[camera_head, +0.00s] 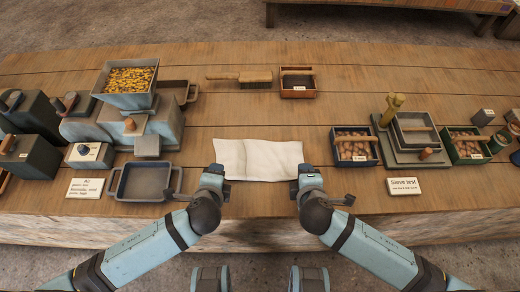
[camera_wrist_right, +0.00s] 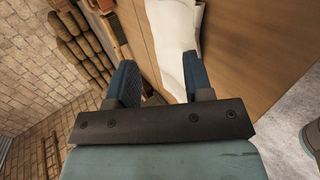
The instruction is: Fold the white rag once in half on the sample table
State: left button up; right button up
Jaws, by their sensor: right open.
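The white rag (camera_head: 258,158) lies spread out on the wooden sample table (camera_head: 250,203), near its front edge, with slight creases and no fold across it. My left gripper (camera_head: 214,170) is at the rag's left front corner; whether its fingers hold the cloth cannot be made out. My right gripper (camera_head: 307,172) is at the rag's right front corner. In the right wrist view my right gripper (camera_wrist_right: 160,75) is open, with the rag's edge (camera_wrist_right: 178,40) showing between and beyond its fingers.
A blue-grey tray (camera_head: 145,182) stands left of the rag. A box of brown pieces (camera_head: 353,150) and a sign reading "Sieve test" (camera_head: 403,186) are on the right. A brush (camera_head: 240,77) and small box (camera_head: 297,82) lie behind. Bare table lies directly behind the rag.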

pick_arm(q)
jog(key=s+r, duration=0.1)
jog(key=r, duration=0.1)
jog(key=s+r, duration=0.1)
jog(key=s, duration=0.1)
jog(key=shift+r, duration=0.35)
pick_arm(e)
jog(key=s+r, duration=0.1)
jog(key=r, duration=0.1)
jog(key=s+r, duration=0.1)
jog(key=s, duration=0.1)
jog(key=shift+r, duration=0.35)
